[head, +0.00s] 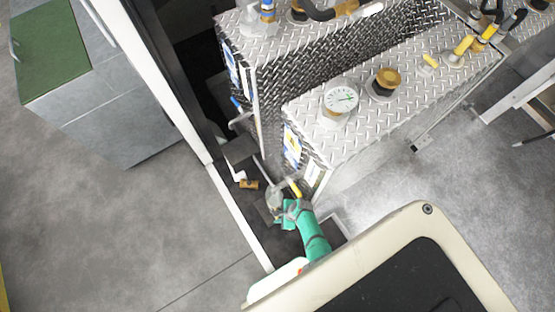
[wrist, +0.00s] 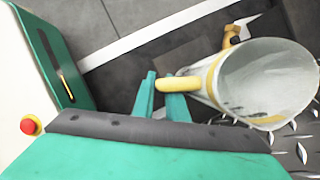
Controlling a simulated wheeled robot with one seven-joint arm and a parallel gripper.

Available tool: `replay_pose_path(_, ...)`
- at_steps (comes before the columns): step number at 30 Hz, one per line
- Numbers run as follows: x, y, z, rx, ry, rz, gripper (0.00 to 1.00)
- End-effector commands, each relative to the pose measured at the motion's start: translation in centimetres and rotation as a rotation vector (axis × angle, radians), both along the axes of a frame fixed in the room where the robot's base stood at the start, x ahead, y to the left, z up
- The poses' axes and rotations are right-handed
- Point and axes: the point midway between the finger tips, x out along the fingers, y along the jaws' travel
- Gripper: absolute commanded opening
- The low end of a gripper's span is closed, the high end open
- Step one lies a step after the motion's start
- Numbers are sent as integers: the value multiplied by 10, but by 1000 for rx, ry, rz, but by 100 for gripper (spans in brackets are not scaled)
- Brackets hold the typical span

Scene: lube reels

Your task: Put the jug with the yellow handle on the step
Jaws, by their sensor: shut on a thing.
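The jug (wrist: 265,85) is a translucent, pale vessel with a yellow rim and a yellow handle (wrist: 180,84). In the wrist view my gripper (wrist: 160,92) has its teal fingers closed around the handle, with the jug's body to the right and its open mouth showing. The jug looks empty. In the head view my gripper (head: 289,212) is low beside the reel cabinet, and the jug (head: 275,202) shows just left of it, partly hidden. A dark step-like ledge (head: 246,212) with a pale edge lies below and left of the jug. I cannot tell whether they touch.
A diamond-plate cabinet (head: 315,150) carrying a round gauge (head: 341,99) stands close above my gripper. A brass fitting (head: 249,184) is left of the jug. A pale post (head: 170,80) and a grey cabinet with a green top (head: 50,50) stand left. Grey floor (head: 110,225) is open at lower left.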

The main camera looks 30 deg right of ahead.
Motion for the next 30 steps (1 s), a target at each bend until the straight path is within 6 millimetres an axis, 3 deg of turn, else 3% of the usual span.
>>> replay_pose_path(17, 0, 3, -9, 2, 0, 2, 0)
replay_pose_path(18, 0, 3, -8, 2, 0, -1, 19)
replay_pose_path(20, 0, 3, -8, 2, 0, -1, 31)
replay_pose_path(30, 0, 3, -8, 2, 0, 0, 31)
